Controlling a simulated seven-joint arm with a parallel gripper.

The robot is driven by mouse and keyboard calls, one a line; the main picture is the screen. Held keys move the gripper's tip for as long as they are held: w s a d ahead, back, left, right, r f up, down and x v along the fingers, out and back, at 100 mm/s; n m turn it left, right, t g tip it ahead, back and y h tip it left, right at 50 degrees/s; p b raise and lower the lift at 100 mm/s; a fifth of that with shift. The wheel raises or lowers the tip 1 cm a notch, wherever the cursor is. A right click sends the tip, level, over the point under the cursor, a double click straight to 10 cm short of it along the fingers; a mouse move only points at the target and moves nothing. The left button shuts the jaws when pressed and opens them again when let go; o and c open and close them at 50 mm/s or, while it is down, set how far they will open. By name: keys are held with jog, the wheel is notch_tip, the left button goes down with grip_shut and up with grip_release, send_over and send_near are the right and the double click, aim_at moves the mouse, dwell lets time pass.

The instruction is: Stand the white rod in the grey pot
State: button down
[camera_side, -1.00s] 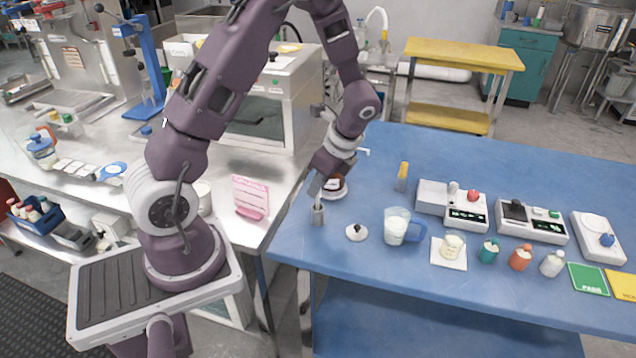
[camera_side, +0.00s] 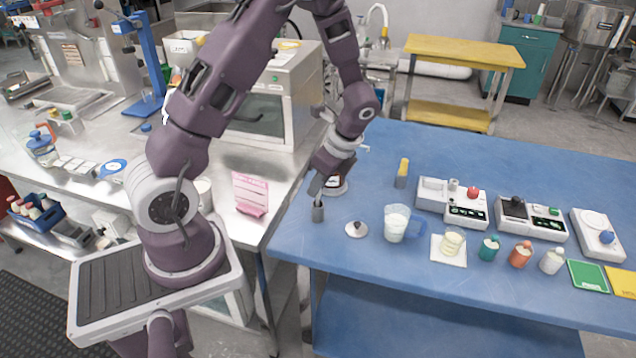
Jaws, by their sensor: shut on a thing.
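The grey pot (camera_side: 318,214) is a small upright cylinder near the left edge of the blue table. My gripper (camera_side: 317,194) points down just above it, shut on the white rod. Only a short bit of the rod (camera_side: 318,203) shows between the fingers and the pot's mouth. The rod looks roughly upright, with its lower end at or inside the pot. How deep it sits, and whether it touches the bottom, I cannot tell.
A white lid with a dark knob (camera_side: 356,229) and a clear jug of white contents (camera_side: 396,223) stand to the right. A round jar (camera_side: 335,184) is close behind my gripper. A yellow-topped grey item (camera_side: 402,173) stands farther back. The table's left edge is near.

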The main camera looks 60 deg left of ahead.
jog(key=shift+f, duration=0.2)
dwell(0.4)
jog(key=c, duration=0.8)
grip_release()
jog(key=shift+r, duration=0.1)
jog(key=shift+r, duration=3.45)
jog(key=s+d+r+n+t+h, duration=0.2)
jog(key=s+d+r+n+t, duration=0.3)
jog(key=d+r, duration=0.55)
jog(key=s+d+r+n+t+h, duration=0.1)
jog(key=s+d+r+n, duration=0.1)
jog(key=s, duration=0.3)
jog(key=s+d+r+n+t, duration=0.1)
jog(key=s+d+r+n, duration=0.2)
jog(key=s+d+n, duration=0.1)
jog(key=shift+s+r+n+t+h, duration=0.25)
jog(key=shift+s+n+t+h, duration=0.2)
jog(key=shift+s, duration=0.3)
